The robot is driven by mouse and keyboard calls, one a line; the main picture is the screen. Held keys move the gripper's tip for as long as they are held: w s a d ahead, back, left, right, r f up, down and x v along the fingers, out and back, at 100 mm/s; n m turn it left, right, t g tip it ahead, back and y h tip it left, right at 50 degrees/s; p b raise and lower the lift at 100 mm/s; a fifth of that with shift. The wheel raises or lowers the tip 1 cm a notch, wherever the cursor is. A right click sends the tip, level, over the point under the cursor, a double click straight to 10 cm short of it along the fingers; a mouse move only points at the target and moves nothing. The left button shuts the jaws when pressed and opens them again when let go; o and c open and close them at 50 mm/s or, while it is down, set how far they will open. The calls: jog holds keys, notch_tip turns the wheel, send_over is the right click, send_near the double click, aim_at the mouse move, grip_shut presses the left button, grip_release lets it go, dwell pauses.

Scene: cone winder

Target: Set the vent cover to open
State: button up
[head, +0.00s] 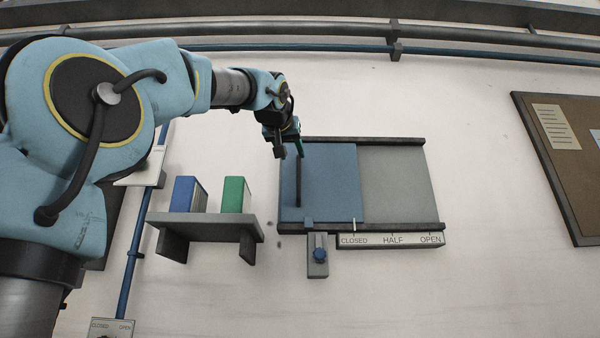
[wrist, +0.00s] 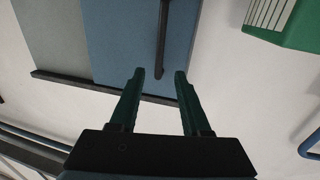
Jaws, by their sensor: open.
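The vent cover is a blue sliding panel (head: 335,180) on the wall, between dark top and bottom rails. It sits at the left end, and a pale mark on its lower right edge stands by CLOSED on the scale (head: 392,240). The grey opening (head: 397,185) shows to its right. A dark upright bar handle (head: 298,182) is on the panel's left part. My gripper (head: 290,152) is open and empty at the handle's upper end. In the wrist view, the end of the handle (wrist: 162,40) appears between the fingertips (wrist: 156,74); contact cannot be told.
A blue knob (head: 320,255) on a grey bracket sits below the bottom rail. A shelf (head: 205,228) with a blue binder (head: 188,194) and a green binder (head: 235,194) is on the left. A corkboard (head: 560,150) hangs at right. Pipes run above.

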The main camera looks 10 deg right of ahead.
aim_at(298, 167)
jog(key=p+x, duration=0.2)
jog(key=x, duration=0.2)
jog(key=p+x, duration=0.3)
jog(key=x, duration=0.1)
jog(key=shift+w+d+r+p, duration=0.2)
jog(key=shift+w+p, duration=0.1)
jog(key=shift+p, duration=0.05)
jog(key=shift+w+d+f+p, duration=0.1)
jog(key=shift+w+p, duration=0.1)
jog(key=shift+w, duration=0.1)
jog(key=shift+w+d+f+p, duration=0.1)
jog(key=shift+w+d+p, duration=0.1)
jog(key=shift+w, duration=0.15)
jog(key=shift+a, duration=0.1)
grip_shut()
dwell(0.4)
